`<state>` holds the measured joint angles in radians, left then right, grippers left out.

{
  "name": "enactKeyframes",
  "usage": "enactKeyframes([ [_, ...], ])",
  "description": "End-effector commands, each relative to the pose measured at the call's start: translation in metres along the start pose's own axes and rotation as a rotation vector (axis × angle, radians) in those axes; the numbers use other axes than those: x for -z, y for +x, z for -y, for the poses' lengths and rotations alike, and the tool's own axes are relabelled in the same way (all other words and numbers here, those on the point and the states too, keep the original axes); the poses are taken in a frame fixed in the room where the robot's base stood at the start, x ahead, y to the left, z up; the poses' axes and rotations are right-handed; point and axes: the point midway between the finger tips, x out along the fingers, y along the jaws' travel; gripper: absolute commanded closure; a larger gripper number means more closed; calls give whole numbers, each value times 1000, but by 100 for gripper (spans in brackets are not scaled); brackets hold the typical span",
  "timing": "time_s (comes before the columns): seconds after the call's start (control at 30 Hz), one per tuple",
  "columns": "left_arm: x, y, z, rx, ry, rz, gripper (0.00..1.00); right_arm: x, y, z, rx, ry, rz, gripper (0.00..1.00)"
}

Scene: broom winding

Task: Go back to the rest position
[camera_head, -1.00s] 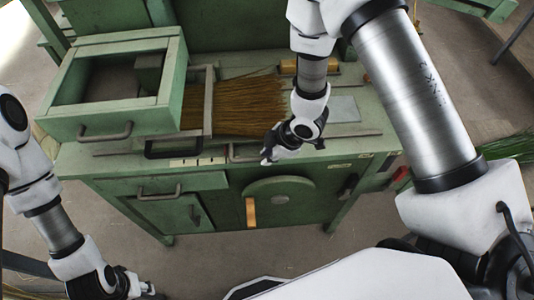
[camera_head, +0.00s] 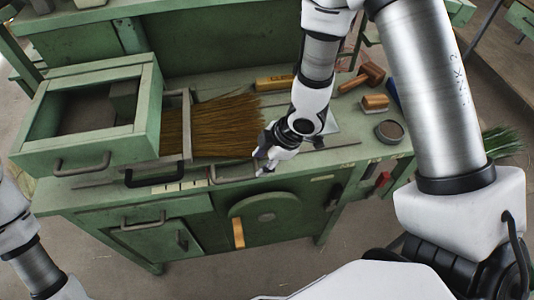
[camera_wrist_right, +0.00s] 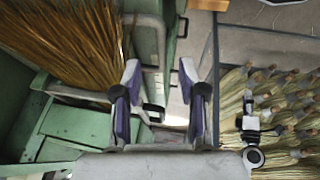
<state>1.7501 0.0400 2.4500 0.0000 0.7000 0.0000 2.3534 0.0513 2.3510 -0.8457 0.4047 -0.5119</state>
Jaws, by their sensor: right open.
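My right gripper (camera_head: 263,166) reaches down over the front edge of the green workbench (camera_head: 185,195), close to a metal clamp handle (camera_head: 235,180). In the right wrist view its two fingers (camera_wrist_right: 160,78) stand apart with nothing between them, so it is open. The broom straw (camera_head: 210,125) lies flat on the bench under a metal frame, left of the gripper, and also fills the upper left of the right wrist view (camera_wrist_right: 60,40). My left arm comes in at the lower left; its gripper lies outside the head view.
A green open box frame (camera_head: 147,110) stands on the bench's left. A wooden brush block (camera_head: 277,83), a mallet (camera_head: 362,76), another brush (camera_head: 375,102) and a round tin (camera_head: 389,131) lie at the right. Bundles of straw (camera_wrist_right: 285,105) show right in the wrist view.

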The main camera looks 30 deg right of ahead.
Motion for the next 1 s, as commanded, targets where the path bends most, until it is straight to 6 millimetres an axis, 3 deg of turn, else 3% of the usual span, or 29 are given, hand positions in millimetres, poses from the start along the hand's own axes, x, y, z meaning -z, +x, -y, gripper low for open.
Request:
enactKeyframes([
  [0.1,0,0,0,0,0,0,57,1,-24,-1,-3,2,-3,59],
  [0.2,0,0,0,0,0,0,57,0,-35,0,-1,0,-2,59],
  [0.77,0,1,0,0,0,0,57,-1,-36,1,4,1,1,59],
  [0.87,0,6,0,0,0,0,57,-11,-19,16,45,14,15,59],
  [0.97,0,18,0,0,0,0,57,-36,19,54,152,44,55,59],
  [1.0,0,23,0,0,0,0,57,-49,37,76,205,73,80,59],
])
